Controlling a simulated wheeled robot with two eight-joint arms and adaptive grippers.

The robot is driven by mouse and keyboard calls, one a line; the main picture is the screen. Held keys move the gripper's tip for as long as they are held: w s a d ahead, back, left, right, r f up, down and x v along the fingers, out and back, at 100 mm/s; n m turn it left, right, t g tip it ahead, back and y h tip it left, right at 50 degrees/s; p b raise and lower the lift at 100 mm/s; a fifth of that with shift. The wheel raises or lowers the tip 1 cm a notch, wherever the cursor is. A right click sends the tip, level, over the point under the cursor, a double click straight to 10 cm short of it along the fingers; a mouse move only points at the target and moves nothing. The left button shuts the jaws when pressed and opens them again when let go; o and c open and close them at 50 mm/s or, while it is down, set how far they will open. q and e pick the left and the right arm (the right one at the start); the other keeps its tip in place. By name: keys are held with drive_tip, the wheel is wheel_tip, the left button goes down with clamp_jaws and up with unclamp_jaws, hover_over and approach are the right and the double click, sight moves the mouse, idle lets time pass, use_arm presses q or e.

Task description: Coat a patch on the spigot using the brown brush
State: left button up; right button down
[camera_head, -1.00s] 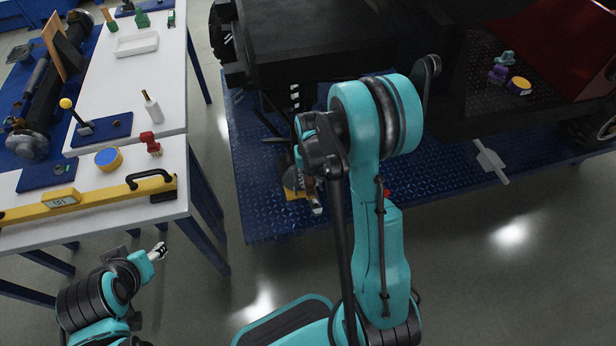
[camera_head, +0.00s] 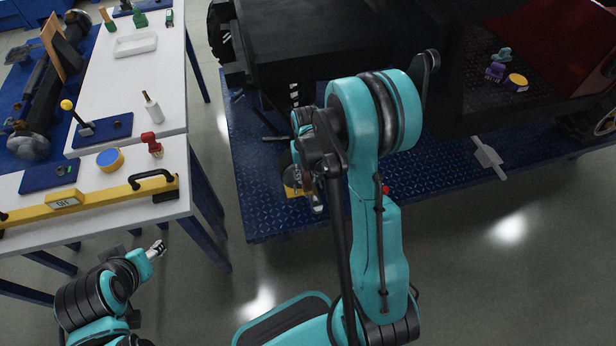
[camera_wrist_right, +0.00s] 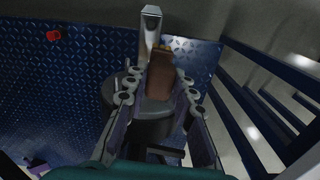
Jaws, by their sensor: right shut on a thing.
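My right gripper (camera_wrist_right: 162,85) is shut on a brown piece, taken to be the brown brush (camera_wrist_right: 158,76). In the head view my right arm hides most of this gripper. A pale metal post (camera_wrist_right: 150,28) stands just past the fingertips in the right wrist view. I cannot tell if it is part of the brush or the spigot. A grey round part (camera_wrist_right: 148,128) lies behind the fingers. I cannot identify the spigot surely, nor see a coated patch. My left gripper (camera_head: 158,248) is low beside the bench, apart from everything; its opening is unclear.
The white bench (camera_head: 130,75) at left carries a yellow level (camera_head: 100,205), a blue-topped round tin (camera_head: 110,159), a red item (camera_head: 152,143) and a white bottle (camera_head: 153,110). A blue plated platform (camera_head: 265,215) lies under my right arm, below a large black structure (camera_head: 300,40).

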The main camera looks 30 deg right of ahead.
drive_tip(key=shift+s+d+r+p, duration=0.15)
drive_tip(key=shift+r+p, duration=0.35)
drive_tip(key=shift+r, duration=0.45)
drive_tip(key=shift+r+p, duration=0.5)
drive_tip(key=shift+r, duration=0.3)
drive_tip(key=shift+r+p, duration=0.75)
drive_tip(key=shift+r, duration=0.4)
